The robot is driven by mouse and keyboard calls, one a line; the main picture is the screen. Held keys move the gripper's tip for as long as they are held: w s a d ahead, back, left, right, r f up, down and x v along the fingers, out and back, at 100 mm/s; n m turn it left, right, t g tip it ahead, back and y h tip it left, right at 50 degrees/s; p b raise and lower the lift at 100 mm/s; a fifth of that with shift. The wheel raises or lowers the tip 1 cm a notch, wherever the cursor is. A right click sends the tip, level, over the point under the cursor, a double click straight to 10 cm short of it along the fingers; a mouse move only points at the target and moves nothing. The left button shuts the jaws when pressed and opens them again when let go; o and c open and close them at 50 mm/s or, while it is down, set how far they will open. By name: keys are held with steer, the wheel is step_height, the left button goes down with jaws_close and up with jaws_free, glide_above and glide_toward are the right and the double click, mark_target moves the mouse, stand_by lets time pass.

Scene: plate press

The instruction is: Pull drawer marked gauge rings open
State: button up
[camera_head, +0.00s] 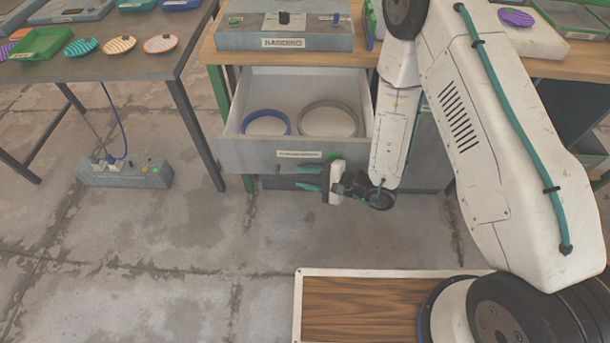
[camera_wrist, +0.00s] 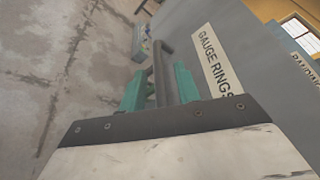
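The grey drawer (camera_head: 250,152) marked GAUGE RINGS stands well out from under the workbench, its inside showing. Its label (camera_wrist: 213,62) reads clearly in the wrist view. A blue ring (camera_head: 266,133) and a larger grey ring (camera_head: 330,134) lie inside. My gripper (camera_head: 309,178) is at the drawer's front, below the label. In the wrist view its teal fingers (camera_wrist: 160,90) stand apart on either side of the dark handle bar (camera_wrist: 158,72), with gaps showing between bar and fingers. The handle is mostly hidden in the head view.
A grey machine (camera_head: 284,27) stands on the wooden bench top above the drawer. A side table with plates (camera_head: 119,44) and a green tray (camera_head: 40,44) is at left. A power box (camera_head: 124,173) lies on the floor. The concrete floor before the drawer is clear.

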steer(key=v, duration=0.7)
steer(key=shift+d, duration=0.15)
stand_by(0.3)
steer(key=s+d+r+n+g+h, duration=0.15)
steer(key=s+r+n+g, duration=0.25)
steer(key=s+r+g, duration=0.9)
steer(key=s+d+r+n+t+h, duration=0.2)
steer(key=d+r+h, duration=0.4)
steer(key=d+r, duration=0.4)
steer(key=s+d+r+n+t+h, duration=0.3)
steer(key=d+r+t+h, duration=0.4)
steer(key=r, duration=0.8)
steer(key=d+n, duration=0.1)
steer(key=d, duration=0.1)
steer(key=shift+s+d+t, duration=0.3)
steer(key=shift+d, duration=0.05)
